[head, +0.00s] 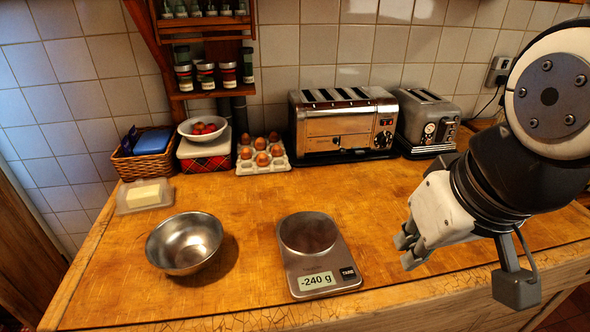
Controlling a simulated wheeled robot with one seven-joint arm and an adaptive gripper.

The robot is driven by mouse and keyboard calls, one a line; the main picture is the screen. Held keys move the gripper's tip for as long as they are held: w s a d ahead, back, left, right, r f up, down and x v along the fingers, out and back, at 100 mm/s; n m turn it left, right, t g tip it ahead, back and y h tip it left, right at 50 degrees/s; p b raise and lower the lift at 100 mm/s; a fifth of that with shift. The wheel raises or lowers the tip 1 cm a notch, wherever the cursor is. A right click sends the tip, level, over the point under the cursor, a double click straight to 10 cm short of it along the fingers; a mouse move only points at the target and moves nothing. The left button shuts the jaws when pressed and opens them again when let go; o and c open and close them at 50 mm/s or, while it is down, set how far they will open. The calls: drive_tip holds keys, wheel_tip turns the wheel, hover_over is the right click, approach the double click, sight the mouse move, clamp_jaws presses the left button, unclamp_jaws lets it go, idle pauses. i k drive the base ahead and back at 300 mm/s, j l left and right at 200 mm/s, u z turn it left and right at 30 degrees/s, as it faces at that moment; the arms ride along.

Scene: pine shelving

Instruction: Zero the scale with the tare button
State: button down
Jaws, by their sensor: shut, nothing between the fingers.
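A silver kitchen scale (326,262) lies flat near the front of the wooden counter, with a round empty weighing plate (308,232). Its display (316,281) reads -240 g. The black tare button (348,272) is at the scale's front right corner, uncovered. My gripper (405,252) is to the right of the scale, apart from it, above the counter. Its fingers are shut with nothing seen between them.
A metal bowl (184,243) stands left of the scale, with a butter dish (145,196) behind it. An egg tray (262,154), a large toaster (343,123) and a smaller toaster (428,122) line the wall. The counter behind the scale is clear.

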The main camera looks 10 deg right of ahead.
sight(348, 273)
drive_tip(key=l+u, duration=0.15)
drive_tip(key=l, duration=0.4)
drive_tip(key=l+u, duration=0.2)
drive_tip(key=l, duration=0.3)
drive_tip(key=k+l+u, duration=0.15)
drive_tip(key=l, duration=0.4)
drive_tip(key=l+u, duration=0.15)
drive_tip(key=l, duration=0.35)
